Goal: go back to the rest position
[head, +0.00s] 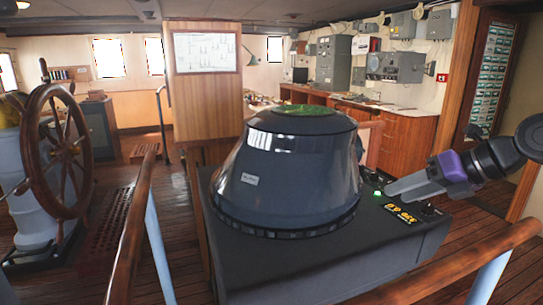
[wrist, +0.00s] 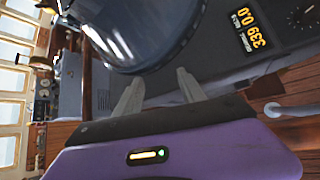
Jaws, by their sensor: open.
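I cannot tell whether the fingertips touch anything.
A yellow-digit display (head: 402,213) sits on the console beside my gripper. Wooden handrails (head: 135,225) run on both near sides. A wooden ship's wheel (head: 60,150) stands at left. A wooden panel (head: 205,85) and cabinets (head: 400,143) stand behind. Open plank floor shows at right.

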